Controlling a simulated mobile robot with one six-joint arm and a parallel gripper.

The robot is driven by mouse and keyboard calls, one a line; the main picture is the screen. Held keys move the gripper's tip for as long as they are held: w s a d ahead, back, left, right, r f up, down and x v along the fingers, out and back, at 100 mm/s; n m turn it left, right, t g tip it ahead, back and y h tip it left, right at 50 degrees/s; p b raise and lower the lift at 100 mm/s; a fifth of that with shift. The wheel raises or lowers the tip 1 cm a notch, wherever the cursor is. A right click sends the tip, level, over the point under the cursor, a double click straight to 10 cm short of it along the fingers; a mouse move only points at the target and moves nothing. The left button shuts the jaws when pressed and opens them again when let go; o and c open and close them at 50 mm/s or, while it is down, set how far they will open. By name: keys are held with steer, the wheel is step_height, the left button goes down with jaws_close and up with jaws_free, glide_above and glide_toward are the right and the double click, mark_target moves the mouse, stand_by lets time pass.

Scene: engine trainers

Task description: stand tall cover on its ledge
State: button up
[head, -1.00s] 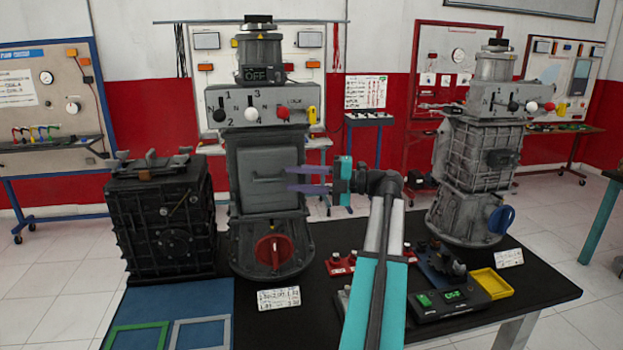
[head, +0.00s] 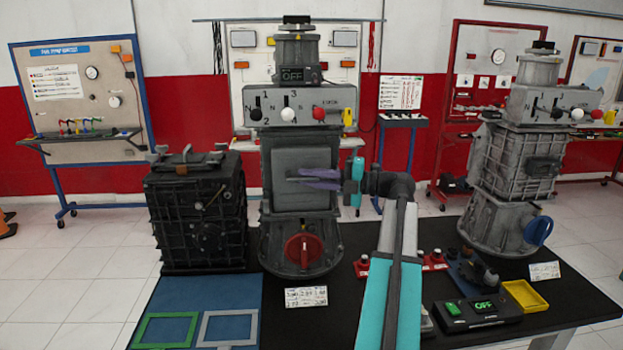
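The tall cover (head: 300,154) is a grey upright plate with a bar handle, at the front of the middle engine trainer's housing (head: 328,205). My gripper (head: 300,179) reaches in from the right with its purple fingers at the handle. The fingers are close together and look shut on the handle, which they partly hide. The cover stands upright; I cannot tell whether it touches the housing behind it. I cannot pick out its ledge with certainty.
A black gearbox (head: 200,215) stands close on the left. A blue mat (head: 215,290) holds a green frame (head: 140,330) and a grey frame (head: 204,328). A second trainer (head: 515,165), a yellow tray (head: 524,296) and a switch box (head: 478,312) are on the right.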

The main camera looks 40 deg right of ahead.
jaws_close()
steer(key=shift+d, duration=0.1)
stand_by(0.7)
steer(key=o, duration=0.6)
jaws_free()
steer(key=shift+c, duration=0.2)
steer(key=shift+s, duration=0.1)
steer(key=b+v, duration=0.2)
steer(key=v, duration=1.1)
steer(key=shift+s+d, duration=0.2)
